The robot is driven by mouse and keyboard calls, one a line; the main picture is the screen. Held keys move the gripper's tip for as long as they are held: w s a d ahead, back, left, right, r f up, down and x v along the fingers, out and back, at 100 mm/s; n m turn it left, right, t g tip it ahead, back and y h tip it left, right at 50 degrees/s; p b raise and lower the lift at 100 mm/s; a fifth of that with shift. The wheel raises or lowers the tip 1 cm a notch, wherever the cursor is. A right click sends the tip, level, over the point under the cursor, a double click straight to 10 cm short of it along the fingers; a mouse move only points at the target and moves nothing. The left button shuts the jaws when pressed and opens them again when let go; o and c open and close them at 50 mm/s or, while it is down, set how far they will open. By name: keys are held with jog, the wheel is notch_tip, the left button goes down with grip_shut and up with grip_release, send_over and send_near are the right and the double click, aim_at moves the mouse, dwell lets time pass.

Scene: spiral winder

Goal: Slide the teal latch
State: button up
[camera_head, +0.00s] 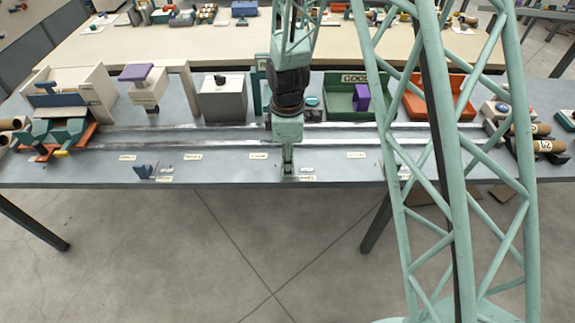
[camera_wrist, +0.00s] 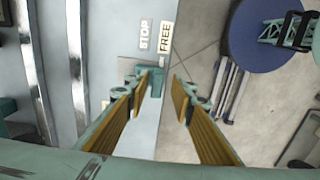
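The teal latch (camera_wrist: 160,84) is a small teal piece at the edge of the grey bench, in the wrist view. The latch shows in the gap between the fingertips, closer to the left finger. I cannot tell whether a finger touches it. In the head view my gripper (camera_head: 288,170) points down at the bench's front edge and hides the latch.
Metal rails (camera_head: 190,138) run along the grey bench. A green tray (camera_head: 338,100) with a purple block (camera_head: 361,97) and an orange tray (camera_head: 440,97) stand behind them. Open floor lies before the bench.

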notch_tip(320, 180, up, 12)
dwell(1.1)
dwell(0.5)
jog(key=s+d+r+m+t, duration=0.1)
jog(key=s+d+r+m, duration=0.45)
jog(key=r, duration=0.55)
jog(key=s+d+r+m+t, duration=0.1)
jog(key=s+d+r+m, duration=0.2)
jog(key=s+d+r, duration=0.6)
jog(key=s+d+r+m, duration=0.1)
jog(key=s+r+m, duration=0.2)
jog(key=s, duration=0.3)
jog(key=s+d+r+m+t, duration=0.1)
jog(key=s+d+r+m, duration=0.1)
jog(key=s, duration=0.5)
jog(key=s+d+r+m+t, duration=0.1)
jog(key=s+r+m, duration=0.3)
jog(key=s, duration=0.3)
jog(key=shift+d+r, duration=0.3)
jog(key=shift+r, duration=0.25)
